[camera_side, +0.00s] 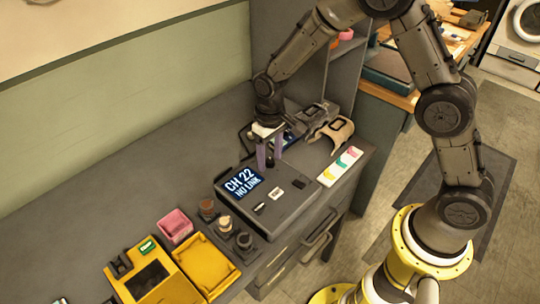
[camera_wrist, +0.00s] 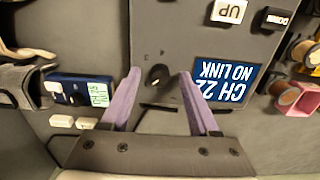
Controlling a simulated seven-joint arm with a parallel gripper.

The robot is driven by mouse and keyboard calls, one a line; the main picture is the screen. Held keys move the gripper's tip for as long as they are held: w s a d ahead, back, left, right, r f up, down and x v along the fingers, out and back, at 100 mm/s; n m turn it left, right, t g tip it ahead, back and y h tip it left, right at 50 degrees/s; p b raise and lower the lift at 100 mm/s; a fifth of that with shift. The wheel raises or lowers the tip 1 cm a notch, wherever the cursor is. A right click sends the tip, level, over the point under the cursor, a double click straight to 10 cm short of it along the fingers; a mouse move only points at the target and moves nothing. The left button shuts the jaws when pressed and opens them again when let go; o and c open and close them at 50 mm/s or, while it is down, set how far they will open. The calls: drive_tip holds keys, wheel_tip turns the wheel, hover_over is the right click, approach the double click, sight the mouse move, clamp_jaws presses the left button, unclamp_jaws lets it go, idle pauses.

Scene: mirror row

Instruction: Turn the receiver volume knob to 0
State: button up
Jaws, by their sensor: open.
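The receiver (camera_side: 285,213) is a dark grey box on the bench, with a blue screen (camera_side: 240,184) reading "CH 22 NO LINK". The screen also shows upside down in the wrist view (camera_wrist: 224,80). In the side view my gripper (camera_side: 268,157) is over the receiver's far end.
UP (camera_wrist: 228,12) and DOWN (camera_wrist: 275,17) buttons sit on the panel. A blue device (camera_wrist: 80,90) lies beside the receiver. A pink box (camera_side: 175,226), a yellow tray (camera_side: 207,265) and several spools stand to the left. A white strip with coloured patches (camera_side: 340,167) lies right.

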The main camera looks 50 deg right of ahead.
clamp_jaws()
idle(0.5)
drive_tip(key=n, duration=0.4)
drive_tip(key=shift+n, duration=0.3)
drive_tip(key=n, duration=0.4)
drive_tip(key=shift+n, duration=0.3)
unclamp_jaws()
